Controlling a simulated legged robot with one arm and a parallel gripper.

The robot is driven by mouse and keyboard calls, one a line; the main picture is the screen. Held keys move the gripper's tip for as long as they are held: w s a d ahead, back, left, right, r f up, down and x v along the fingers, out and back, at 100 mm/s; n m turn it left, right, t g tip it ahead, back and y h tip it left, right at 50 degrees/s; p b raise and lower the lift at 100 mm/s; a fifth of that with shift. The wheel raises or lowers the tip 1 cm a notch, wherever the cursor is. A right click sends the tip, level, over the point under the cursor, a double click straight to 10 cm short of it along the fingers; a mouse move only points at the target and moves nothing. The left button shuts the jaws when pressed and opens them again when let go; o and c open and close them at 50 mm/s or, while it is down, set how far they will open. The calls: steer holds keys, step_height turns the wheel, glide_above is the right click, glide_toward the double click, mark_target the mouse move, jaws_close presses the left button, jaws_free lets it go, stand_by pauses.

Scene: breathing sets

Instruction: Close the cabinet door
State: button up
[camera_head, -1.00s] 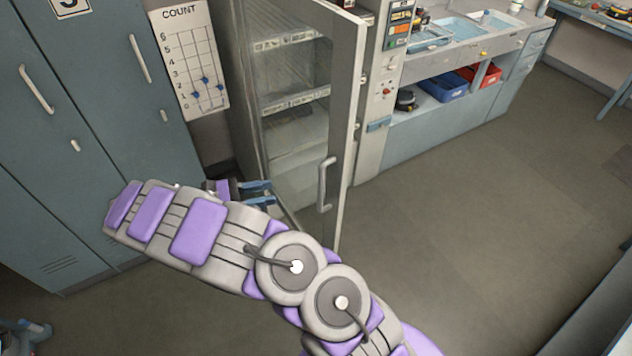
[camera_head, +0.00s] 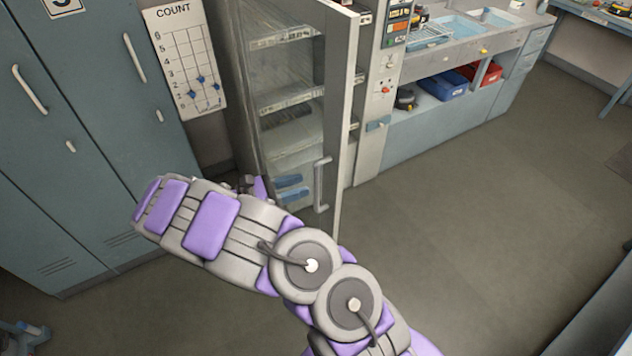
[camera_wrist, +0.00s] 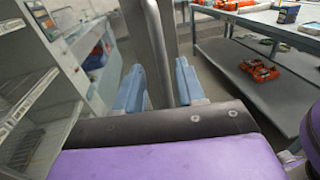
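The cabinet (camera_head: 240,95) has pale shelves inside, and its glass door (camera_head: 345,110) stands wide open, swung out toward me. A vertical bar handle (camera_head: 321,185) is on the door. My arm hides the cabinet's bottom front.
Grey-blue lockers (camera_head: 75,130) and a count chart (camera_head: 186,65) are left of the cabinet. A control panel (camera_head: 385,90) and sink counter (camera_head: 470,45) stand right. The floor (camera_head: 470,230) right of the door is clear. A bench (camera_wrist: 245,85) shows in the wrist view.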

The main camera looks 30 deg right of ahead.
mark_target(315, 181)
steer(key=shift+s+d+b, duration=0.2)
steer(key=shift+d+b, duration=0.05)
steer(key=shift+d, duration=1.1)
steer(key=shift+s+d+b, duration=0.15)
steer(key=shift+d+b, duration=0.05)
steer(key=shift+d, duration=1.15)
steer(key=shift+d, duration=0.15)
jaws_close()
